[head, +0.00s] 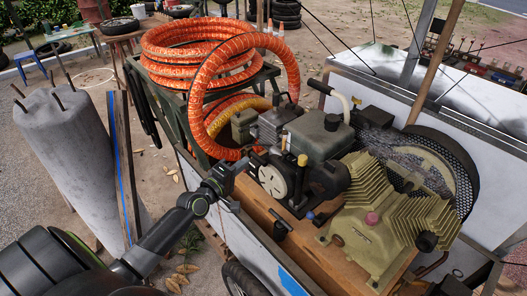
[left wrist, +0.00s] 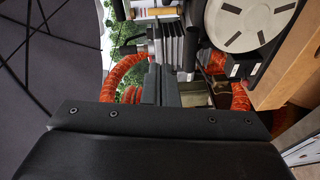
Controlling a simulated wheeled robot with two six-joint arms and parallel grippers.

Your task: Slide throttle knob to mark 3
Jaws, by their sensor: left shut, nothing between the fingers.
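The engine (head: 318,140) sits on the cart with its pale round starter cover (head: 272,181) facing my left arm. A small yellow-topped post (head: 302,160) stands beside this cover; I cannot tell whether it is the throttle knob. A yellow cylinder also shows at the top of the left wrist view (left wrist: 165,12). No mark 3 is readable. My left gripper (head: 243,162) is shut and empty, just left of the engine and above the cart's edge. Its closed fingers show in the left wrist view (left wrist: 160,84), left of the starter cover (left wrist: 247,20). My right gripper is out of view.
Orange hose coils (head: 205,55) lie behind the gripper, and one loop arches down close to it. The ribbed compressor (head: 385,220) and mesh-guarded wheel (head: 440,165) fill the cart's right side. A concrete pillar (head: 70,150) stands at left. The wooden deck (head: 262,205) has a bare strip in front.

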